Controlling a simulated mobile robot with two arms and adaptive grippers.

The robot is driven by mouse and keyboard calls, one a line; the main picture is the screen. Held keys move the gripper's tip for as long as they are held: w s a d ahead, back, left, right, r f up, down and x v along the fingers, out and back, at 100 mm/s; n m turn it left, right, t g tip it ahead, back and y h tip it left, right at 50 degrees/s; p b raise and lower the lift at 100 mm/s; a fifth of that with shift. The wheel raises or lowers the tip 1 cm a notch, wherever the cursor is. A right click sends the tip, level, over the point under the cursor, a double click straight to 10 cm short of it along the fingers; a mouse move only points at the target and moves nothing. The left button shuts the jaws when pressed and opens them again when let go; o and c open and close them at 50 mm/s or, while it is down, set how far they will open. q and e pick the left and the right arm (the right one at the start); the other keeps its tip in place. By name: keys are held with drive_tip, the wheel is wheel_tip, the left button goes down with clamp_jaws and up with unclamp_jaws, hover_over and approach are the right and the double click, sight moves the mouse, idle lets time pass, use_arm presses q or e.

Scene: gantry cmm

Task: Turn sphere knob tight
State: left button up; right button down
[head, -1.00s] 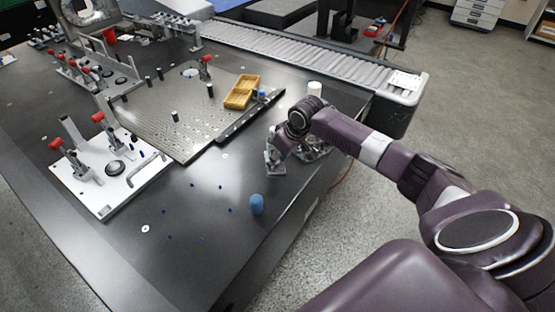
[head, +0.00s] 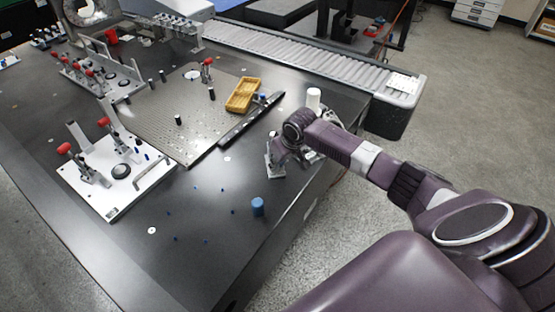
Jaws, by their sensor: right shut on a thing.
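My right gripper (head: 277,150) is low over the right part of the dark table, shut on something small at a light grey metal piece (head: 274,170). The sphere knob cannot be made out; the fingers and wrist cover that spot. I cannot tell how the knob sits. My left gripper is not in view.
A blue cylinder (head: 258,207) stands in front of the gripper and a white cylinder (head: 313,98) behind it. A yellow tray (head: 243,95) lies on the perforated plate (head: 150,110). A white clamp plate (head: 110,205) is at left. The front table is mostly clear.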

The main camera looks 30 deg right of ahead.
drive_tip(key=c, duration=1.8)
unclamp_jaws()
drive_tip(key=shift+o, duration=0.2)
drive_tip(key=v, duration=1.2)
